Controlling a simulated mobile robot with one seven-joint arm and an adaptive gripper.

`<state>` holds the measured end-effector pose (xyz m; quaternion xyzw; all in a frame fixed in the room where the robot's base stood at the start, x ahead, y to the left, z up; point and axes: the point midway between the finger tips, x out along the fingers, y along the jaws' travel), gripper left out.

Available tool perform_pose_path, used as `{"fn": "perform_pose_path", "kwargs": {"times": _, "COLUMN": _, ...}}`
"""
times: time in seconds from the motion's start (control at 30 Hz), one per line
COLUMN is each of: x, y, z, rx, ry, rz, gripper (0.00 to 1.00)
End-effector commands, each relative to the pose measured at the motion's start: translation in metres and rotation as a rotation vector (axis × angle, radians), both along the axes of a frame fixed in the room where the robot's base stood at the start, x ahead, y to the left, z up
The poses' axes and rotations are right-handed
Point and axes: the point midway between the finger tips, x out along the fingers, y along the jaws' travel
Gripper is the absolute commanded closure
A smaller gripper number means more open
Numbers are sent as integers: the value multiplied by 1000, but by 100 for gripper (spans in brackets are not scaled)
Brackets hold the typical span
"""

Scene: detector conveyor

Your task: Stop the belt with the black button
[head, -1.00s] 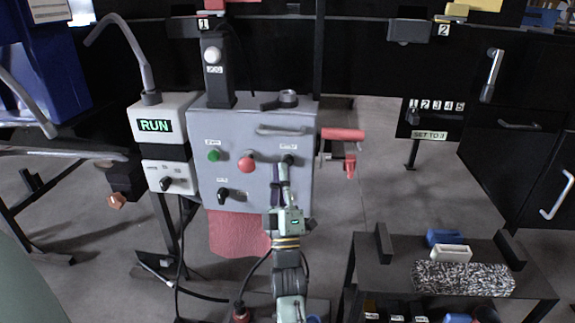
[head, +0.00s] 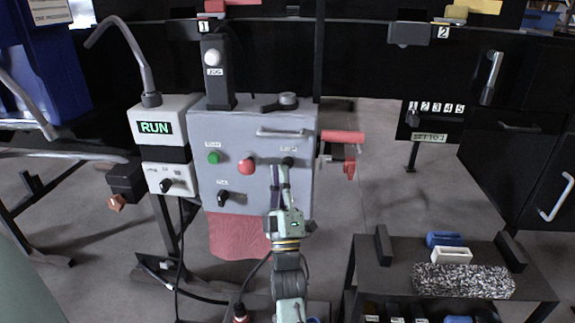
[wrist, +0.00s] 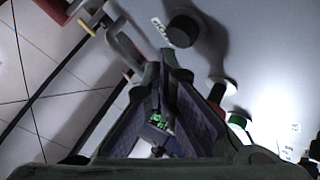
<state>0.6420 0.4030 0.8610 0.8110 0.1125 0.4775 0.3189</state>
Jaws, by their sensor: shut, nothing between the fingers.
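The black button (head: 288,161) is on the upper right of the grey control panel (head: 240,127), under a small label. It also shows as a round black cap beside its label in the wrist view (wrist: 183,30). My gripper (head: 280,171) is shut and empty, its fingertips just below the button in the head view. In the wrist view the fingertips (wrist: 171,60) point toward the button, with a small gap in the picture; I cannot tell contact. The display (head: 155,128) left of the panel reads RUN in green.
The panel also carries a red button (head: 247,166), a green button (head: 214,158) and a black selector (head: 223,197). A handle bar (head: 281,133) sits above the black button. A red clamp-like part (head: 343,137) sticks out at right. A dark cart (head: 395,252) stands lower right.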

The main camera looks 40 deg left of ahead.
Motion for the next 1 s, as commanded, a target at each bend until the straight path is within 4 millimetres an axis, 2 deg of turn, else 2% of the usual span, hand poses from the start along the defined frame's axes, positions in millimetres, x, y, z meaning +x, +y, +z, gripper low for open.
{"fn": "perform_pose_path", "kwargs": {"times": 1.0, "x": 8, "y": 5, "z": 0, "rx": 0, "ry": 0, "rz": 0, "gripper": 100}}
